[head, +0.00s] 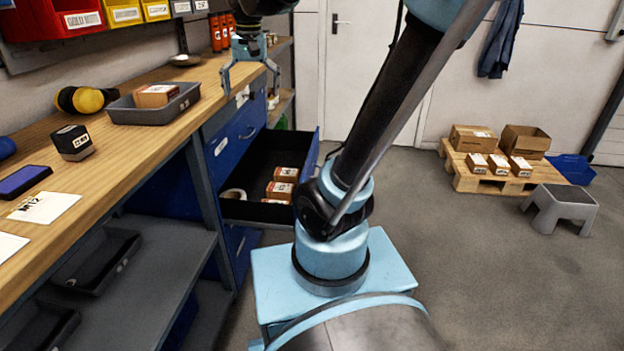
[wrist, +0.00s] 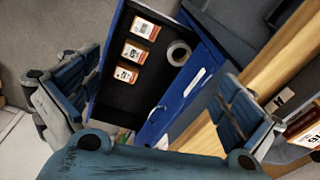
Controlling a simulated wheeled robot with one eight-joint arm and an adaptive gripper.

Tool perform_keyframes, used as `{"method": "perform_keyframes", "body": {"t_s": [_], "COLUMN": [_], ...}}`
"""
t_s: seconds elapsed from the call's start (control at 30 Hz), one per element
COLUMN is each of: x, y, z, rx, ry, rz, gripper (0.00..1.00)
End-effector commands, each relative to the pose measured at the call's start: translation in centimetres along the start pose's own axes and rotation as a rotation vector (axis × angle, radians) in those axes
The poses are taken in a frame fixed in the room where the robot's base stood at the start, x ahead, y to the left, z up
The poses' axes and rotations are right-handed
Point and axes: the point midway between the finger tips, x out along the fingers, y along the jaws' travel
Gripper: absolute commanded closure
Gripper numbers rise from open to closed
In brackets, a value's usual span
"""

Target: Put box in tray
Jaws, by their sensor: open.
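A small orange-brown box with a white label (head: 156,95) lies in the grey tray (head: 130,114) on the wooden bench. It is partly visible at the right edge of the wrist view (wrist: 303,126). Three similar boxes lie in the open blue drawer (head: 246,158): one at the back (head: 286,174), one in the middle (head: 279,190) and one at the front, partly hidden. They also show in the wrist view (wrist: 135,52). My gripper (head: 251,86) is open and empty, pointing down over the bench edge by the drawer, right of the tray. Its spread fingers show in the wrist view (wrist: 160,98).
A tape roll (wrist: 178,52) lies in the drawer. The bench also carries a dark labelled block (head: 74,142), yellow-black ear defenders (head: 82,100) and a purple item (head: 24,180). A pallet with cartons (head: 490,178) and a grey step stool (head: 562,208) stand at right. The floor between is clear.

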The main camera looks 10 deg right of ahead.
Motion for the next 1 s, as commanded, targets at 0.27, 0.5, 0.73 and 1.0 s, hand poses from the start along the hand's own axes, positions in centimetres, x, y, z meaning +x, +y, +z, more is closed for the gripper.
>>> {"method": "perform_keyframes", "body": {"t_s": [0.27,0.5,0.73,1.0], "x": [6.7,13.3,18.1,19.4], "y": [8.5,13.8,16.4,16.9], "z": [5.7,11.0,14.5,15.3], "rx": [-0.065,-0.128,-0.172,-0.187], "ry": [0.042,0.078,0.101,0.106], "rz": [0.001,0.013,0.027,0.031], "gripper": [0.0,0.0,0.0,0.0]}}
